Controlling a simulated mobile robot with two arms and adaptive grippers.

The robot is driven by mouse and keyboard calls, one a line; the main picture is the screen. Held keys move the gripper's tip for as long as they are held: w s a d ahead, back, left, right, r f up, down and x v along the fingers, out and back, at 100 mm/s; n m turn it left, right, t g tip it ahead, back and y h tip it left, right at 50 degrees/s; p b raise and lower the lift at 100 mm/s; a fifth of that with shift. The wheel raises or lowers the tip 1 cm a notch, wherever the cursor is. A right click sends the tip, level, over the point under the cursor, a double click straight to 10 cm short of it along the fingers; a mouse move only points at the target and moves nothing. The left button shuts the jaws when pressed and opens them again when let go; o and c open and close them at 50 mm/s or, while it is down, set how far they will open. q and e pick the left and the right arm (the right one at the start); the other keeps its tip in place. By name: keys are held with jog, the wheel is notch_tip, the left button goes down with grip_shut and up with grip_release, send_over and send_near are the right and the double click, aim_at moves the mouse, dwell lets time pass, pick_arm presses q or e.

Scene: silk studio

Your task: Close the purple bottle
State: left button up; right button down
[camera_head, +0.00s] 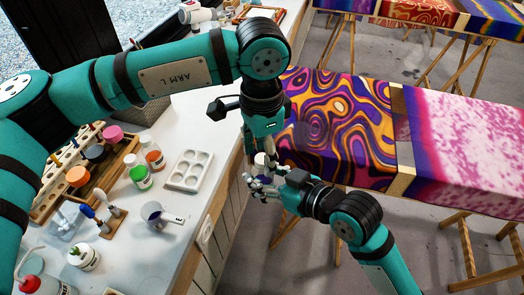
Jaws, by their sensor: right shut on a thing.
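My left gripper (262,164) points downward just off the right edge of the white table, directly above my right gripper (264,186). A small whitish piece (261,158) shows among the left fingers; I cannot tell whether it is a cap or part of a bottle. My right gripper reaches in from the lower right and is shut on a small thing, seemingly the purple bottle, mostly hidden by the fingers. The two grippers are close together or touching. Whether the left fingers are open or shut is too small to tell.
Patterned silk (335,125) on a trestle frame lies close right of the grippers.

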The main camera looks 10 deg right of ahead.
pick_arm(q)
jog(key=shift+r, duration=2.3)
jog(key=shift+c, duration=0.4)
